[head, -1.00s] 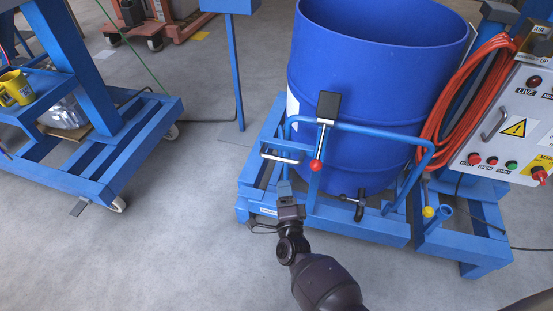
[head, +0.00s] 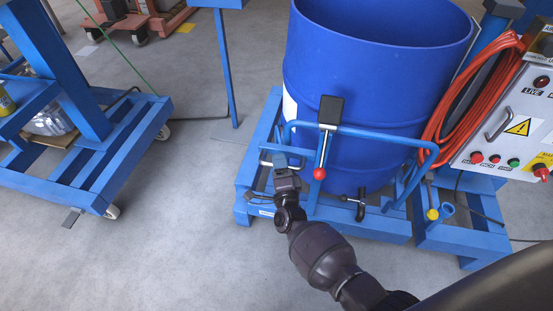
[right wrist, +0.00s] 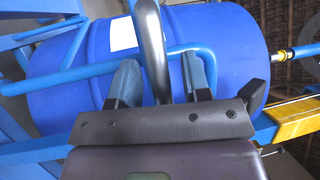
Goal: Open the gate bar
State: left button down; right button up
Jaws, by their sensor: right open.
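The blue tubular gate bar (head: 390,135) runs across the front of the blue drum (head: 350,90). A grey metal handle (head: 266,162) sits at its left end. A black latch block (head: 331,110) with a red-ball lever (head: 320,173) is on the bar. My right gripper (head: 280,161) is at the handle. In the right wrist view the open fingers (right wrist: 160,78) stand on either side of the grey handle (right wrist: 151,45), with the bar (right wrist: 65,80) behind; contact cannot be told. My left gripper is not in view.
A control panel (head: 510,120) with buttons and an orange hose coil (head: 470,90) stand right of the drum. A blue wheeled frame (head: 100,180) is at the left. The grey floor (head: 180,250) between is clear.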

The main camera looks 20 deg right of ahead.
jog(key=shift+s, duration=0.1)
jog(key=shift+c, duration=0.4)
grip_shut()
